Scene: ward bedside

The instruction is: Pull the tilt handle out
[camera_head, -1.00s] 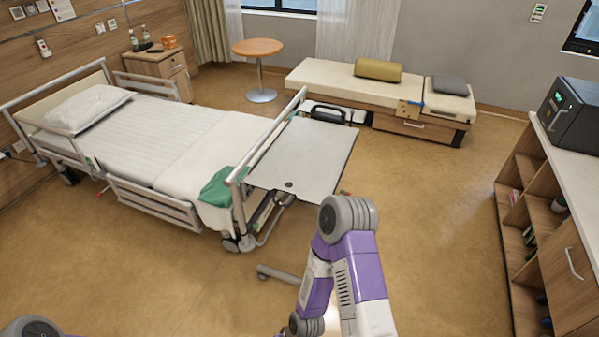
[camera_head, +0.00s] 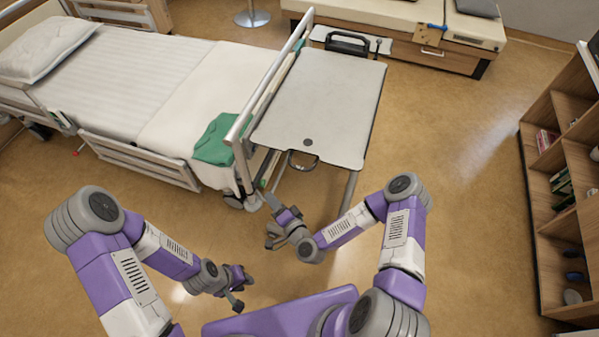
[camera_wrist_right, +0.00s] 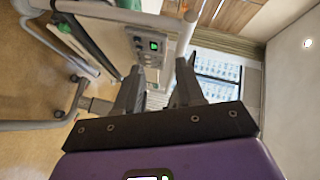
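The tilt handle (camera_head: 303,160) is a dark looped handle at the near edge of the overbed table, just under its pale top (camera_head: 325,112). My right gripper (camera_head: 268,222) is open and empty, below and left of the handle and apart from it. In the right wrist view its two fingers (camera_wrist_right: 158,88) stand apart with nothing between them. I cannot make out the handle in that view. My left gripper (camera_head: 240,293) is open and empty, low over the floor, farther from the table.
The bed (camera_head: 130,85) with its end rail stands left of the table, a green cloth (camera_head: 214,140) on its corner. A black-handled case (camera_head: 347,43) lies beyond the table. An open shelf (camera_head: 565,180) stands at the right. Floor between table and shelf is clear.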

